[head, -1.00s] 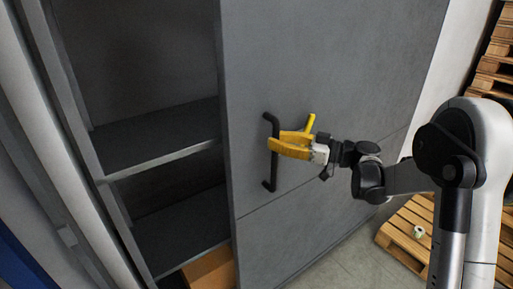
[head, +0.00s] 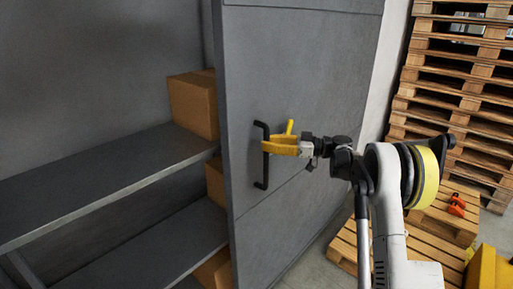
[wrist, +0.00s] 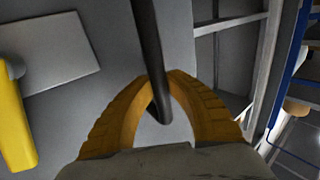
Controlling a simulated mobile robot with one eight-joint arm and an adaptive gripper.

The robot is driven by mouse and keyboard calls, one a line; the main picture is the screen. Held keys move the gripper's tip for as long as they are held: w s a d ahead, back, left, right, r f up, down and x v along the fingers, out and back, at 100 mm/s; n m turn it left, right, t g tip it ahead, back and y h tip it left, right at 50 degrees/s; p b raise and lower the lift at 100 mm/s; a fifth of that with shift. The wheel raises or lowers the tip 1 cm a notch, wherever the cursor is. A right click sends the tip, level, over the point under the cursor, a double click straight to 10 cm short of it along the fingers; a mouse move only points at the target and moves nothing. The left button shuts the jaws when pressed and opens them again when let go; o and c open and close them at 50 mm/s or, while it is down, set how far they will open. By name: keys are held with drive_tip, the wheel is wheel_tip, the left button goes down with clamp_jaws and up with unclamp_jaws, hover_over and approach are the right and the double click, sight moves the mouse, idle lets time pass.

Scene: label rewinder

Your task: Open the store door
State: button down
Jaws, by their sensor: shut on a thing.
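The store door (head: 290,80) is a grey sliding-type panel at the right of the cabinet opening in the head view. Its black vertical bar handle (head: 262,172) is near the door's left edge. My gripper (head: 271,147) has yellow fingers, shut around the upper-middle part of the handle. In the wrist view my gripper's fingers (wrist: 165,95) close on both sides of the handle bar (wrist: 148,40). The cabinet is open to the left of the door. The handle stretch between the fingers is partly hidden in the head view.
Grey shelves (head: 110,185) with cardboard boxes (head: 195,103) show inside the cabinet. Stacked wooden pallets (head: 450,90) stand at the right. A low pallet (head: 425,245) with an orange item (head: 457,204) is on the floor there, near a yellow object (head: 488,270).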

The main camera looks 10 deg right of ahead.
drive_tip(key=w+d, duration=0.2)
drive_tip(key=d, duration=0.1)
drive_tip(key=shift+w+d, duration=0.2)
drive_tip(key=shift+d, duration=0.05)
drive_tip(key=c, duration=1.3)
unclamp_jaws()
drive_tip(key=v, duration=1.2)
